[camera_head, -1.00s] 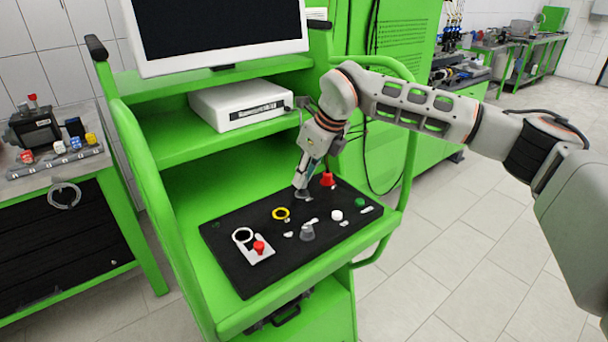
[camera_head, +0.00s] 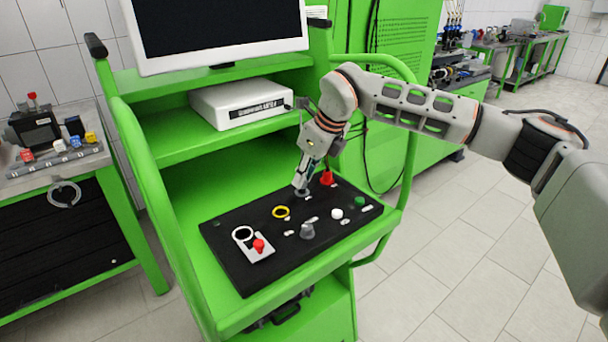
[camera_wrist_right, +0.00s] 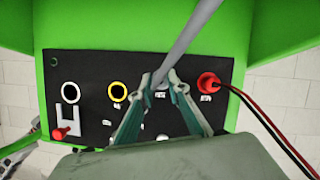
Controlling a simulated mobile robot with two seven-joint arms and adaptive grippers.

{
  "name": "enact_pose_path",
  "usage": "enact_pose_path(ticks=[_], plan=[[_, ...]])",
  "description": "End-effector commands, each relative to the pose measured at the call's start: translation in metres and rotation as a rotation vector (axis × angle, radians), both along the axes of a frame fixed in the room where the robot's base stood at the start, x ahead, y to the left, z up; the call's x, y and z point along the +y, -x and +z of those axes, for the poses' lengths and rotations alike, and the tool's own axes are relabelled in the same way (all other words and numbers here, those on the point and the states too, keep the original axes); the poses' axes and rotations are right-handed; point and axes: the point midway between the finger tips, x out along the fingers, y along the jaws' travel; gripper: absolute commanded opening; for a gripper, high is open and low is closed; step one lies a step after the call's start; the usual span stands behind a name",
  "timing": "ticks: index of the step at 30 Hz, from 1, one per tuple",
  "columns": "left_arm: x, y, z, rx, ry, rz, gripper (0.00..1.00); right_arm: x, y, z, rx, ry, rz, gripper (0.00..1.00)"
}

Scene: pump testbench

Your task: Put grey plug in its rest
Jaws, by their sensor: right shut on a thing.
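My right gripper (camera_head: 301,190) is shut at the back of the black panel (camera_head: 240,268), left of the red plug (camera_head: 327,179). In the right wrist view its fingertips (camera_wrist_right: 160,82) close around the grey plug (camera_wrist_right: 161,76), whose thick grey cable (camera_wrist_right: 186,36) runs up and to the right. The plug is at or just above the panel, between the yellow ring (camera_wrist_right: 117,91) and the red plug (camera_wrist_right: 207,83). The fingers hide most of the plug and the spot beneath it, so I cannot tell whether it is seated. My left gripper is not in view.
A white-rimmed ring (camera_head: 242,234) lies at left. Red and black leads (camera_wrist_right: 262,118) run from the red plug. The white box (camera_head: 240,104) stands behind.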

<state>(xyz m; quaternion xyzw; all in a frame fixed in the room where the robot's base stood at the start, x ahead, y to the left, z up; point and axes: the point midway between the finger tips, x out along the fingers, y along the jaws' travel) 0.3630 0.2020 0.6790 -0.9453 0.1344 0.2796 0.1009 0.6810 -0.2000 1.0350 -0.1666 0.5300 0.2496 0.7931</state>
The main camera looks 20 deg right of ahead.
Motion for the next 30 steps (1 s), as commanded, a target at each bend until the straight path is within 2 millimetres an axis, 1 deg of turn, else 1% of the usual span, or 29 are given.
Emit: enact_pose_path(ticks=[30], plan=[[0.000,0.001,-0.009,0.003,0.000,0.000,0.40,0.000,0.000,-0.016,0.000,0.000,0.000,0.01]])
